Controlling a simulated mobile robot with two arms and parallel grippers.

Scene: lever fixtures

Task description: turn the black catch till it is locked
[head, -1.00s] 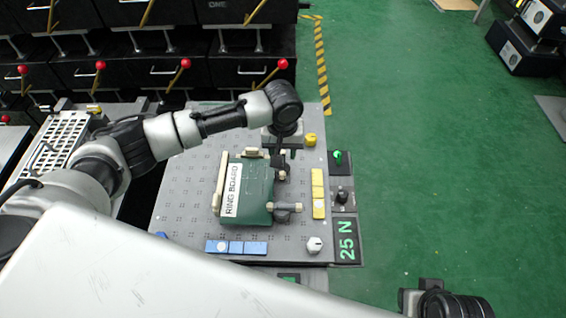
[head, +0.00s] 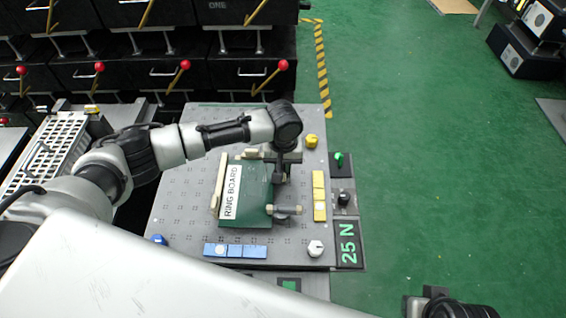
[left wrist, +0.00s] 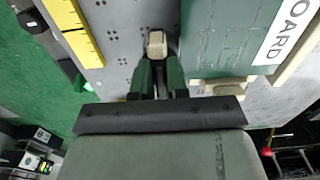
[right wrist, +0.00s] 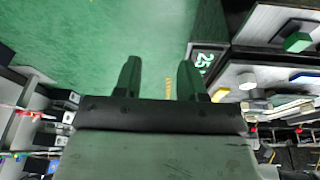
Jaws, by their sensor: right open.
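The green ring board box (head: 254,190) lies on the grey perforated panel (head: 185,200). The black catch is at its right edge, mostly hidden by my left arm in the head view. In the left wrist view the catch (left wrist: 157,44) shows its pale end between the fingertips, with a dark part beside it. My left gripper (left wrist: 160,62) has its fingers close together on either side of this handle and looks shut on it; it also shows in the head view (head: 279,178). A second, grey catch (head: 285,210) is nearer on the same edge. My right gripper (right wrist: 157,75) is open and empty, away from the panel.
Yellow blocks (head: 319,195), a yellow knob (head: 311,141), a white knob (head: 315,248) and blue blocks (head: 236,250) stand around the box. A green switch (head: 339,158) and a black knob (head: 344,198) are at the right.

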